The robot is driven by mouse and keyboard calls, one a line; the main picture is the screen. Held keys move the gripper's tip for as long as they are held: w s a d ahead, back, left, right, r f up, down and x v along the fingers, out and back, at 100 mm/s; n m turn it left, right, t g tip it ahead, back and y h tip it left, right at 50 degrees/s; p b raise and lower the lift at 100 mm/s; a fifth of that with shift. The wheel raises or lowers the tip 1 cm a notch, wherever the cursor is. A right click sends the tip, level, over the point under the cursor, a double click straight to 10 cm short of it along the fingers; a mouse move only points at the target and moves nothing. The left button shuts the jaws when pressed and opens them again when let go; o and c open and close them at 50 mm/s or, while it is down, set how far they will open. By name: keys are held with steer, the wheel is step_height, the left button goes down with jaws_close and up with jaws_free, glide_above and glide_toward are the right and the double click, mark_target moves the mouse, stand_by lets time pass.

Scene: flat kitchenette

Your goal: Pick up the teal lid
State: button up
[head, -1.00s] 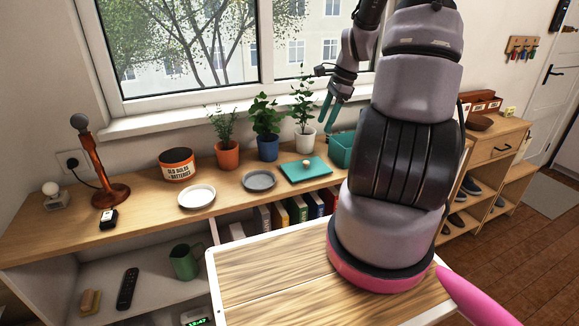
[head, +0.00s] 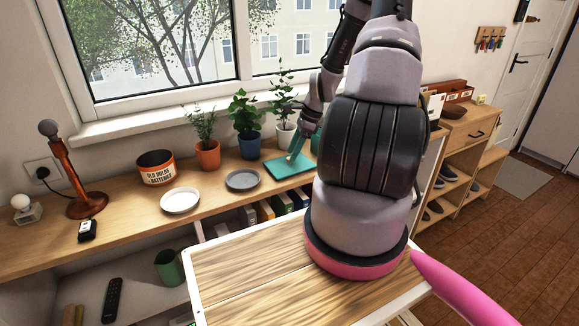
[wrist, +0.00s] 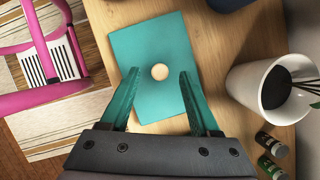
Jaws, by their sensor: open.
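The teal lid (head: 281,168) is a flat rectangular plate lying on the wooden shelf top below the window. In the wrist view the lid (wrist: 165,48) shows a round pale knob (wrist: 160,71) near its middle. My gripper (head: 296,157) is at the lid, with its teal fingers pointing down. In the wrist view my gripper (wrist: 158,76) is open, with one finger on each side of the knob. I cannot tell whether the fingertips touch the lid. In the head view the fingers hide the knob.
A white pot (wrist: 268,92) stands right of the lid in the wrist view, with small dark jars (wrist: 270,143) near it. A blue pot (head: 247,145) stands behind the lid. A grey plate (head: 242,180) and a white plate (head: 180,201) lie to the left.

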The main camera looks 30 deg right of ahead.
steer(key=shift+x, duration=0.95)
steer(key=shift+r, duration=0.1)
jaws_close()
